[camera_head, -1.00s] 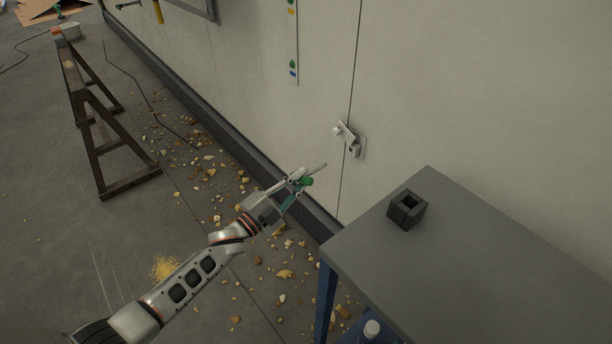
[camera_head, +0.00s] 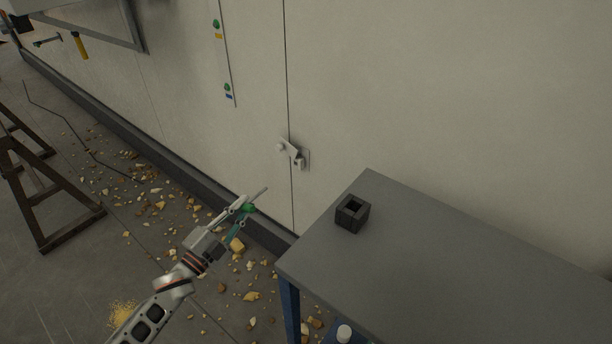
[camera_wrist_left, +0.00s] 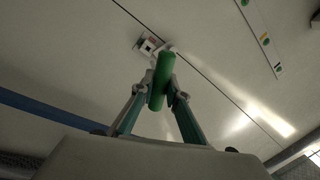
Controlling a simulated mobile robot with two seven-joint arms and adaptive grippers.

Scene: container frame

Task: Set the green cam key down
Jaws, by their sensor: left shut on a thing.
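My left gripper (camera_head: 243,213) is shut on the green cam key (camera_head: 249,208) and holds it in the air, left of the grey table (camera_head: 440,262). A thin grey shaft points from the key up and right. In the left wrist view the key's green handle (camera_wrist_left: 161,80) stands between the two fingertips (camera_wrist_left: 161,92). A dark square block (camera_head: 352,214) with an open top hole stands near the table's back left corner. My right gripper is not in view.
A pale wall with a latch (camera_head: 295,155) and a strip with green knobs (camera_head: 222,55) rises behind the table. A wooden trestle (camera_head: 40,185) stands at left. Rubble (camera_head: 237,246) litters the floor. Most of the tabletop is bare.

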